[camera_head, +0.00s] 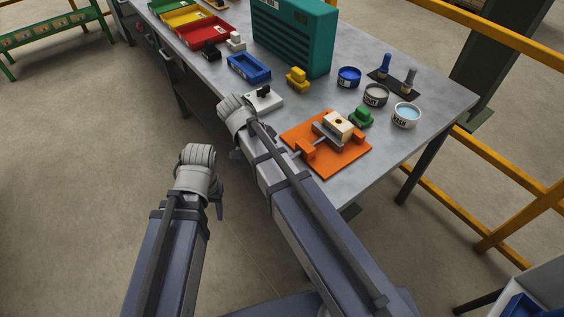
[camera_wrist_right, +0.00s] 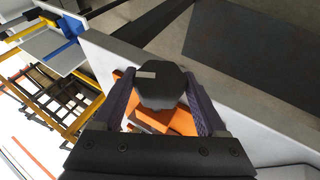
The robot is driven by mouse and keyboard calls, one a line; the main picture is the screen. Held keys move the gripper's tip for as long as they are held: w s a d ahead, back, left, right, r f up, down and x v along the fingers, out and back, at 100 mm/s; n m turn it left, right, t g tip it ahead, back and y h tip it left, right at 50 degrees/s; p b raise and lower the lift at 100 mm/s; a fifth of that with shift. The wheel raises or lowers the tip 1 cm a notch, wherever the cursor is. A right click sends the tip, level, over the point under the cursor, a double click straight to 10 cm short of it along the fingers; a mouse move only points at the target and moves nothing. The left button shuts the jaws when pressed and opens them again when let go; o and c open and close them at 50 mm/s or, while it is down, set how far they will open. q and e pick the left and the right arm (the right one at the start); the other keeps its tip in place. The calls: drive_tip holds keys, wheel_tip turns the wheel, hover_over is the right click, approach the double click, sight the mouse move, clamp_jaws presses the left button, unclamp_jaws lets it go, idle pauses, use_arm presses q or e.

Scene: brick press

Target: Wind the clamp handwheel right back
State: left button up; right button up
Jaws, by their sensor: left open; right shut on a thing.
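The clamp is an orange plate (camera_head: 352,160) near the front edge of the bench, with a grey jaw (camera_head: 325,137) and a cream block (camera_head: 340,124) beside it. In the right wrist view, the clamp handwheel (camera_wrist_right: 160,82) is a dark, many-sided knob with a pale mark. My right gripper (camera_wrist_right: 163,98) has a finger on each side of the handwheel and is shut on it. In the head view my right arm hides the handwheel and those fingers. My left gripper (camera_head: 219,206) is open and empty, off the bench over the floor.
A white box with a black knob (camera_head: 264,99) stands beside my right wrist. A green part (camera_head: 361,117), tins including a light-blue one (camera_head: 406,116), a yellow part (camera_head: 297,79) and a blue tray (camera_head: 249,67) lie behind. A teal cabinet (camera_head: 290,36) stands farther back.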

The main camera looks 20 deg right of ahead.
drive_tip(key=o, duration=1.3)
drive_tip(key=shift+r, duration=0.1)
drive_tip(key=p+v, duration=0.6)
drive_tip(key=v, duration=0.1)
drive_tip(key=shift+a+r, duration=0.15)
drive_tip(key=shift+r, duration=0.1)
drive_tip(key=shift+w, duration=0.1)
